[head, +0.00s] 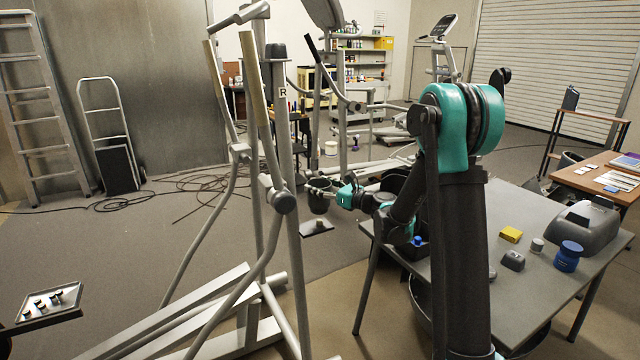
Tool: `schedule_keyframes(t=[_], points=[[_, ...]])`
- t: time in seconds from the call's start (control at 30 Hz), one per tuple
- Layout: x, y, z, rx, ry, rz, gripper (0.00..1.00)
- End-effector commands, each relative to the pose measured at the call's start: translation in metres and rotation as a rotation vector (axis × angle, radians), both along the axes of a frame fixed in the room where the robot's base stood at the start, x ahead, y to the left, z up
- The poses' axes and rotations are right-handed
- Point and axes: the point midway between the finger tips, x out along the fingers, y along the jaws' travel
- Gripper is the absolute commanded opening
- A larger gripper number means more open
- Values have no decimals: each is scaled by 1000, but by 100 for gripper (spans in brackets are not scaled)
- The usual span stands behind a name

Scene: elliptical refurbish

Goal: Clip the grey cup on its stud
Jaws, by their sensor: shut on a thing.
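My gripper (328,189) is at the end of my arm, just right of the elliptical trainer's near upright (290,150). It is shut on a dark grey, cup-shaped thing (319,203), which looks upright and hangs above the floor. The fingers and the cup's rim are small and partly overlap, so the exact hold is hard to see. A round grey pivot piece (284,202) sits on the trainer's linkage, left of the cup and apart from it in the picture. I cannot make out the stud.
A grey table (465,245) on the right holds a yellow block (511,234), a blue jar (568,257) and a grey cover (585,228). A tray (48,303) with small parts is at lower left. Cables (205,180) lie on the floor behind the trainer.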

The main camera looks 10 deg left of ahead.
Motion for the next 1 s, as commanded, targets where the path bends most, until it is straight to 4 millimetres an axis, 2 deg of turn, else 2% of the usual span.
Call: schedule_keyframes(t=[0.4,1.0], points=[[0,-1,-27,0,0,-2,28],[0,-1,-32,0,0,-2,28]])
